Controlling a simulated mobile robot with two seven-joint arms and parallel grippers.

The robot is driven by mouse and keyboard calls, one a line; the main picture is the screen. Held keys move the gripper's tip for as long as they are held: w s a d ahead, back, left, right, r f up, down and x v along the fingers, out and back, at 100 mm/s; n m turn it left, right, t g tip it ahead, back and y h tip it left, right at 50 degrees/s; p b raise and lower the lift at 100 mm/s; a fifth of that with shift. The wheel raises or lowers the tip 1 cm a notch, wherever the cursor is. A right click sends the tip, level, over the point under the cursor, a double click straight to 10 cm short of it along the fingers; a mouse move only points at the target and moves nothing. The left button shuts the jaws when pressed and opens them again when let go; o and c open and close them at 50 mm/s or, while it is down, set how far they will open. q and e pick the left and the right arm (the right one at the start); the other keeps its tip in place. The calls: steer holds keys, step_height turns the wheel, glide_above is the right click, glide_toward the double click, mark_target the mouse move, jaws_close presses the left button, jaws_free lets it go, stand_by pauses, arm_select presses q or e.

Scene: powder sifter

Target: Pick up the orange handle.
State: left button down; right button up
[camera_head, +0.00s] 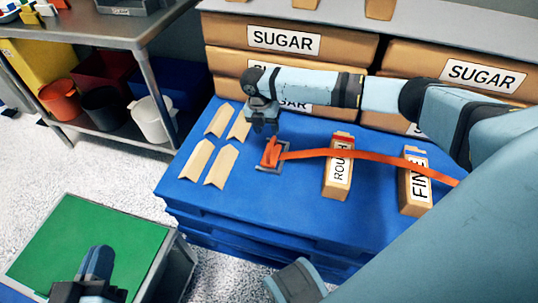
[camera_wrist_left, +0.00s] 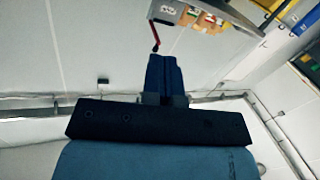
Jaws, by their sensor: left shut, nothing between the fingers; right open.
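The orange handle (camera_head: 270,152) is at the left end of a long orange strip, by a small grey square frame on the blue platform (camera_head: 230,222). The strip runs right, passing in front of the ROUGH and FINE boxes. My right gripper (camera_head: 264,128) reaches in from the right and points down just above the handle. It is open and appears apart from the handle, though the small gap is hard to judge. My left gripper (camera_head: 97,262) is over the green-topped table at lower left, shut and empty. Its closed fingers (camera_wrist_left: 164,75) also show in the left wrist view.
Several tan paper pieces (camera_head: 221,163) lie left of the handle. The ROUGH box (camera_head: 338,180) and FINE box (camera_head: 414,195) stand to its right. Stacked SUGAR bags (camera_head: 285,40) close off the back. A grey shelf (camera_head: 110,30) with bins is at upper left.

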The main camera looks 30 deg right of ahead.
mark_target(271, 142)
steer(key=f, duration=0.2)
steer(key=shift+s+d+f+b, duration=0.2)
steer(key=shift+f+b, duration=0.1)
steer(key=shift+f, duration=0.3)
steer(key=f+b, duration=0.1)
steer(key=f, duration=0.1)
steer(key=d+f+b, duration=0.1)
steer(key=f+b, duration=0.1)
steer(key=shift+s+f+b, duration=0.2)
steer(key=shift+b, duration=0.1)
steer(key=shift+f, duration=0.15)
arm_select(q)
steer(key=shift+w+a+f+m, duration=0.3)
steer(key=shift+w+f+m, duration=0.1)
steer(key=shift+w+m, duration=0.15)
steer(key=shift+w+a+f+m, duration=0.25)
steer(key=shift+w+f+m, duration=0.15)
steer(key=shift+m, duration=0.25)
arm_select(e)
jaws_close()
